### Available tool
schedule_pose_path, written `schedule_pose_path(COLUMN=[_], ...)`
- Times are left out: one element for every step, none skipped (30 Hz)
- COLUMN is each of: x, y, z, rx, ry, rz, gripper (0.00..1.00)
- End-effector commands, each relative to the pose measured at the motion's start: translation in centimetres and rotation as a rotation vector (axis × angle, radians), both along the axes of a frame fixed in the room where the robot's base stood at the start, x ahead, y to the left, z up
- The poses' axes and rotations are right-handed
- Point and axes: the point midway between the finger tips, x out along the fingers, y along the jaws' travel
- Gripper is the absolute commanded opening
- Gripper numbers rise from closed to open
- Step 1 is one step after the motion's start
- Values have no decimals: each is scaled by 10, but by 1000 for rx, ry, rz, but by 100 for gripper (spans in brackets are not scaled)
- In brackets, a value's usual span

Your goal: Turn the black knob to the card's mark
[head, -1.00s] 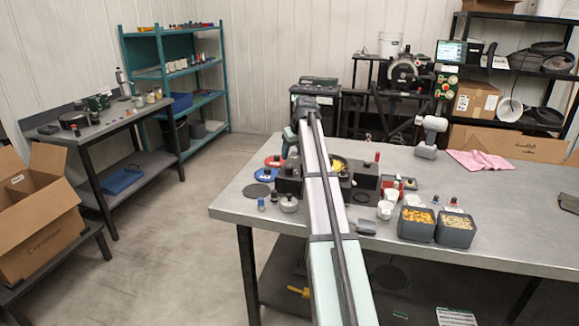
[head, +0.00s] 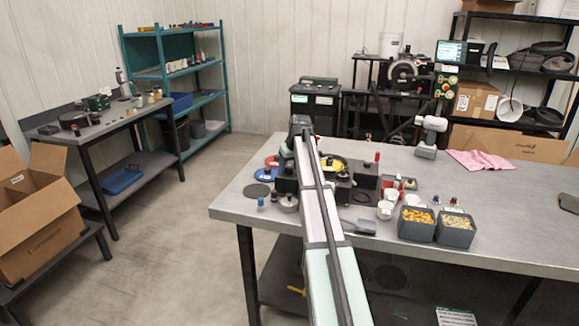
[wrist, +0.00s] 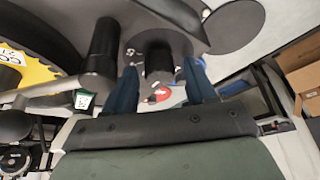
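In the wrist view my gripper (wrist: 161,84) has its two blue fingers apart, one on each side of a black knob (wrist: 158,62). Gaps show between the knob and both fingers. The knob is a short dark cylinder on a wider dark disc. In the head view my arm crosses in front of the seed meter (head: 340,181), a dark unit with a yellow part, and hides the knob and the fingertips. A small green and white card (wrist: 84,99) shows at the left in the wrist view; its mark is too small to read.
A taller black cylinder (wrist: 101,48) and a yellow toothed disc (wrist: 38,72) are left of the fingers. On the table are two seed bins (head: 455,229), white cups (head: 385,209), a scoop (head: 358,226) and a pink cloth (head: 480,160). The table's right side is mostly clear.

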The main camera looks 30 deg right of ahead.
Motion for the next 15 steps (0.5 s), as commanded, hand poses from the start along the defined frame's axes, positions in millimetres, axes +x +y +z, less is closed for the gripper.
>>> schedule_pose_path(x=[0, 0, 0, 0, 0, 0, 0, 0, 0, 0, 0, 0, 0, 0, 0], y=[0, 0, 0, 0, 0, 0, 0, 0, 0, 0, 0, 0, 0, 0, 0], z=[0, 0, 0, 0, 0, 0, 0, 0, 0, 0, 0, 0, 0, 0, 0], rx=[0, 0, 0, 0, 0, 0, 0, 0, 0, 0, 0, 0, 0, 0, 0], ry=[0, 0, 0, 0, 0, 0, 0, 0, 0, 0, 0, 0, 0, 0, 0], rz=[0, 0, 0, 0, 0, 0, 0, 0, 0, 0, 0, 0, 0, 0, 0], gripper=[50, 48, 44, 41, 38, 34, 31, 28, 25, 22, 19, 15, 12, 9, 5])
